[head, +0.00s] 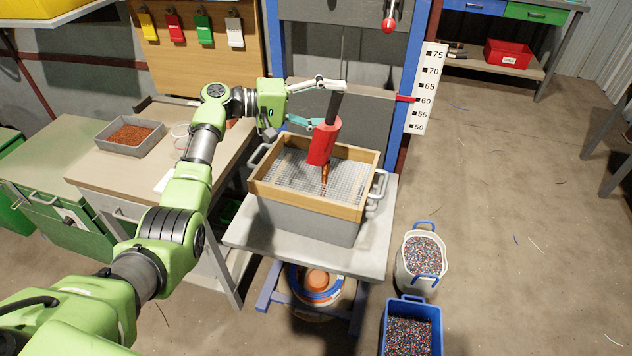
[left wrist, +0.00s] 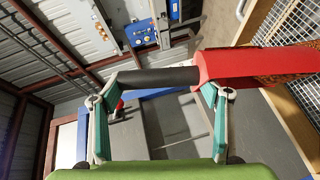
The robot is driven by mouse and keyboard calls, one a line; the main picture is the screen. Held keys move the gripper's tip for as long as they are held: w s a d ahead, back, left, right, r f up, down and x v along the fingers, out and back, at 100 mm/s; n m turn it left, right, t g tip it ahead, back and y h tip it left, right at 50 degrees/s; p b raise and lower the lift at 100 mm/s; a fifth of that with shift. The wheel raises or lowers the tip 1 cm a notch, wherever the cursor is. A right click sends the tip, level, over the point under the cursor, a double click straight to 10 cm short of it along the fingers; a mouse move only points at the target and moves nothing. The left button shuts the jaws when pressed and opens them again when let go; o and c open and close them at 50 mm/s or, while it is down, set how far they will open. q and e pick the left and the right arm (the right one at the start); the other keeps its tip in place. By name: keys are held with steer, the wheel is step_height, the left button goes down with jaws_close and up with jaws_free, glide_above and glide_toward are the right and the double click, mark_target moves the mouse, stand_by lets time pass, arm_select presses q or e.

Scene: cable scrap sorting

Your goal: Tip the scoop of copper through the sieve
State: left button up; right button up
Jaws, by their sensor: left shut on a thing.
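My left gripper (head: 318,103) is shut on the black handle of the red scoop (head: 322,142). The scoop hangs above the sieve, tipped steeply with its mouth down. A thin stream of copper (head: 324,176) falls from it onto the mesh. The sieve (head: 270,189) has a wooden frame and wire mesh and sits on a grey bin (head: 300,219). In the left wrist view the fingers (left wrist: 158,92) close around the dark handle (left wrist: 160,77), and the red scoop body (left wrist: 250,65) reaches right toward the mesh. Some copper shows at the scoop's edge. My right gripper is not in view.
A grey tray of copper granules (head: 103,146) stands on the wooden bench at left. The bin rests on a pale platform (head: 240,236) before a blue-framed machine with a scale board (head: 425,90). A white bucket (head: 400,270) and blue crate (head: 386,335) of granules stand on the floor.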

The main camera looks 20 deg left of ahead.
arm_select(q)
steer(key=shift+w+a+h+b, duration=0.2)
steer(key=shift+a+h+b, duration=0.1)
steer(key=shift+a+b, duration=0.4)
steer(key=shift+r+n, duration=0.1)
steer(key=shift+n, duration=0.2)
steer(key=shift+w+a+n+h+b, duration=0.3)
steer(key=shift+a+b, duration=0.35)
steer(key=shift+b, duration=0.55)
steer(key=shift+w+a+n+h+b, duration=0.25)
steer(key=shift+a+b, duration=0.35)
steer(key=shift+b, duration=0.6)
steer(key=shift+s, duration=0.1)
